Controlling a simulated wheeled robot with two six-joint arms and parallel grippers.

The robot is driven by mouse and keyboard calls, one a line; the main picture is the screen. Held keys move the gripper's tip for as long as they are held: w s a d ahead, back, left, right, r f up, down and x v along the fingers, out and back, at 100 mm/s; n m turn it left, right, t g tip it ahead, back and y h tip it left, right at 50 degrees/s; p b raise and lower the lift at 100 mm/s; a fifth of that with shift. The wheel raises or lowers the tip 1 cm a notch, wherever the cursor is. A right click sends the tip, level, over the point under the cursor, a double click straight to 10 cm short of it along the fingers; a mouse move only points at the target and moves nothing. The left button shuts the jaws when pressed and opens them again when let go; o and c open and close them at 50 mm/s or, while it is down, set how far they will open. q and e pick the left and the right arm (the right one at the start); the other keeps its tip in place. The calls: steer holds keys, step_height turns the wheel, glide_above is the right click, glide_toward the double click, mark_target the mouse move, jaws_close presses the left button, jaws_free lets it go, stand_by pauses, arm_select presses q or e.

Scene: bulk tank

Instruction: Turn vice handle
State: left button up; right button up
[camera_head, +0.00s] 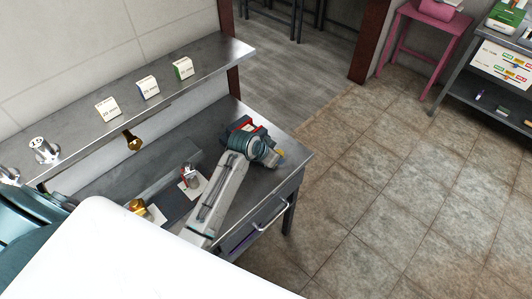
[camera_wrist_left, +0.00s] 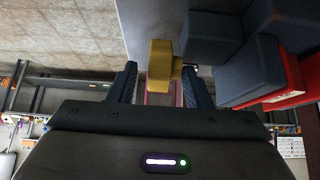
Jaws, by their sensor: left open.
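The vice, dark grey with red parts, is bolted or set at the far end of the metal workbench in the head view (camera_head: 246,124). It also shows at the right of the left wrist view (camera_wrist_left: 222,40). Its yellow handle (camera_wrist_left: 161,62) lies between the two dark fingers of my left gripper (camera_wrist_left: 160,78), which is open with a gap on both sides of the handle. In the head view my left arm reaches over the bench, and its wrist hides part of the vice and most of the handle. My right gripper is out of view.
The bench (camera_head: 292,153) has a raised shelf (camera_head: 206,60) holding several small labelled boxes and a metal weight-like piece. A small metal object (camera_head: 189,177) stands on the bench left of my arm. Open tiled floor lies to the right, with a pink stool (camera_head: 428,55) beyond.

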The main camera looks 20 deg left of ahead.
arm_select(q)
steer(key=b+v, duration=0.2)
steer(key=v, duration=0.6)
steer(key=shift+s+r, duration=0.2)
steer(key=shift+r, duration=0.15)
steer(key=shift+a, duration=0.1)
